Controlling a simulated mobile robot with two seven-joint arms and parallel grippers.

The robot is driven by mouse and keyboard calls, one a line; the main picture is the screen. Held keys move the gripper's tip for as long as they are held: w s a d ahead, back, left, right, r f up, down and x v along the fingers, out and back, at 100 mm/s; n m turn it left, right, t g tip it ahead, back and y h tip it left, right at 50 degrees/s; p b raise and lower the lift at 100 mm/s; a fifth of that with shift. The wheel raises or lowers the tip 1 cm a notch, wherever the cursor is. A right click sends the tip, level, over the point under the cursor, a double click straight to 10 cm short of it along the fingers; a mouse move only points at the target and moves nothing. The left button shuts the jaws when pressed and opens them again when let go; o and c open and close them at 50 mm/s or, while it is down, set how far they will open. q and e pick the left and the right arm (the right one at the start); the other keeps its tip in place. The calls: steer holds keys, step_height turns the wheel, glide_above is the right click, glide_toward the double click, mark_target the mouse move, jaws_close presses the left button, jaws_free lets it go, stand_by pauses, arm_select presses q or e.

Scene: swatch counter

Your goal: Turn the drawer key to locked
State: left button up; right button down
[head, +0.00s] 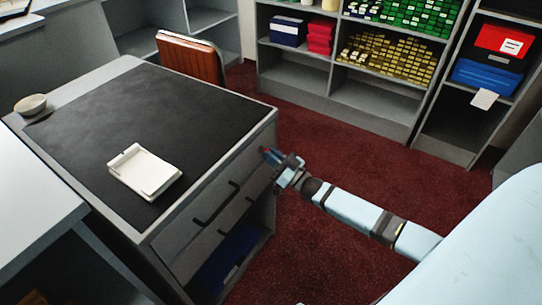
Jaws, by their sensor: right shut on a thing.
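A grey desk (258,105) with a dark top stands at the left, with drawers on the side facing my right arm. Black handles show on the drawer fronts (215,215). My right gripper (272,158) is at the upper right end of the drawer front, near the desk's corner. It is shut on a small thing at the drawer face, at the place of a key. The gripper hides most of this thing, so the key's shape and turn angle cannot be told. My left gripper is not in view.
A white tray (145,172) and a small bowl (31,104) are on the desk. A brown chair (190,58) stands behind it. Shelves with boxes and swatches (385,55) line the back. Red carpet (340,150) lies open between desk and shelves. A blue thing (228,258) sits low in the desk.

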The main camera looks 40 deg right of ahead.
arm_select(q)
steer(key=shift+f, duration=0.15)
arm_select(e)
steer(key=shift+n+y, duration=0.4)
steer(key=shift+n, duration=0.1)
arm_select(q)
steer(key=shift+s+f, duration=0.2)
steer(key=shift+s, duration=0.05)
arm_select(e)
steer(key=c, duration=1.2)
jaws_free()
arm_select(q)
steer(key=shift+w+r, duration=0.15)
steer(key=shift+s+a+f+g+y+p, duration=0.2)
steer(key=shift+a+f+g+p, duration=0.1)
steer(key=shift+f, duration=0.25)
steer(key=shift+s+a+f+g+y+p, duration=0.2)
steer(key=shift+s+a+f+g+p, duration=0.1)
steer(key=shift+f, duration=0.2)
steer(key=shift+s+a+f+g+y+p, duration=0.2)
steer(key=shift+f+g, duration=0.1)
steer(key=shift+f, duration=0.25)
arm_select(e)
steer(key=v, duration=1.3)
steer(key=shift+s+d, duration=0.2)
steer(key=shift+s, duration=0.15)
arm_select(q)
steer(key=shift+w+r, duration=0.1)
